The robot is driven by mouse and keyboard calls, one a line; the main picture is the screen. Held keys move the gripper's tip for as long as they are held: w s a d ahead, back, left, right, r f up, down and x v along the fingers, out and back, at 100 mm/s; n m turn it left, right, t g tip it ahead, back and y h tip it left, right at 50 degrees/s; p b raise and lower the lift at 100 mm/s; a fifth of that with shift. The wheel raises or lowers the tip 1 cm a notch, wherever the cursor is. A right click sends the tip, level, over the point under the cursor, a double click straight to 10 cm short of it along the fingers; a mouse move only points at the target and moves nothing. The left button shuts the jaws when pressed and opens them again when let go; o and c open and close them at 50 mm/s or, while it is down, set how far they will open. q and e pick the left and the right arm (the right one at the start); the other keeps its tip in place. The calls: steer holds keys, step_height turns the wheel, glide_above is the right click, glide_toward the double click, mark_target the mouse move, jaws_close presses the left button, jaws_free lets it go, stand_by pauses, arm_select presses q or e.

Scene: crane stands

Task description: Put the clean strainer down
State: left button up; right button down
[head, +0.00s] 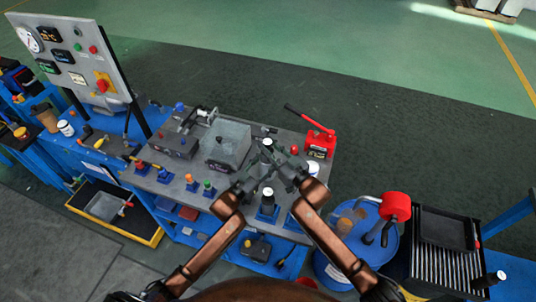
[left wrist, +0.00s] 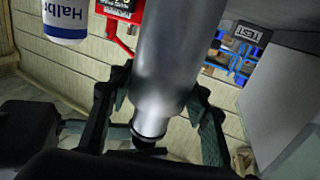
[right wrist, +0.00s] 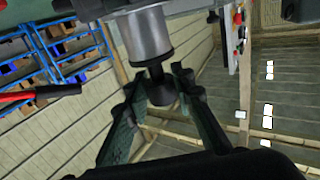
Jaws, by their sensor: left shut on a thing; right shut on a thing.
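The strainer, a smooth silver metal cylinder (left wrist: 180,60), runs between the fingers of my left gripper (left wrist: 158,105) in the left wrist view. Its lower end has a rim and a dark stem. In the right wrist view the silver body (right wrist: 146,38) ends in a black stem and knob (right wrist: 160,85), between the fingers of my right gripper (right wrist: 160,98). In the head view both grippers meet over the bench (head: 330,178), left (head: 260,170) and right (head: 278,160), and the strainer (head: 267,146) shows only as a small pale top between them. Finger contact is partly hidden.
A grey open-topped box (head: 228,142) stands left of the grippers. A red device with a lever (head: 319,143) stands to the right. Blue stands with small parts (head: 192,184) line the front edge. A blue drum (head: 345,278) stands at the bench's right end.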

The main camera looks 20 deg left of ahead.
steer(key=shift+f, duration=2.4)
steer(key=shift+f, duration=0.1)
steer(key=c, duration=1.7)
jaws_free()
steer(key=shift+o, duration=0.2)
arm_select(q)
steer(key=shift+f, duration=0.1)
arm_select(e)
steer(key=v, duration=1.2)
arm_select(q)
steer(key=o, duration=1.4)
